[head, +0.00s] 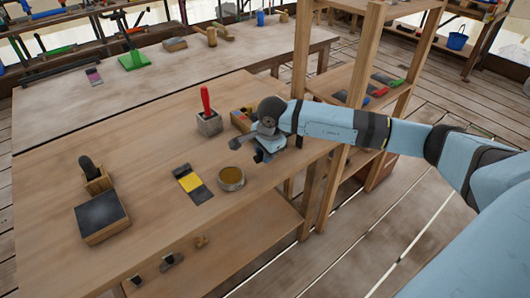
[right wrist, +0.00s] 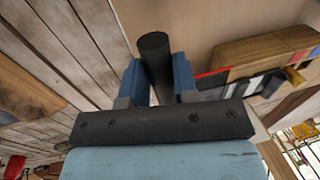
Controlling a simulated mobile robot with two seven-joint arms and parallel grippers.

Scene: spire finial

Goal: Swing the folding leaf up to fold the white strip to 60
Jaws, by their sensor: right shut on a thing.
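My right gripper (head: 264,155) is over the right end of the near workbench. In the right wrist view its two blue fingers (right wrist: 157,80) are shut on a dark round bar (right wrist: 154,50), which looks like a handle. A wooden fixture (head: 240,121) sits just behind my gripper, partly hidden by my arm. In the right wrist view a wooden block with coloured marks (right wrist: 262,52) lies to the right of the fingers. My left gripper is out of view.
The workbench (head: 150,150) holds a red-handled tool in a grey block (head: 208,121), a round tin (head: 231,179), a yellow and black card (head: 190,183) and a black-topped box (head: 102,216). A wooden shelf post (head: 352,110) stands close beside my right arm.

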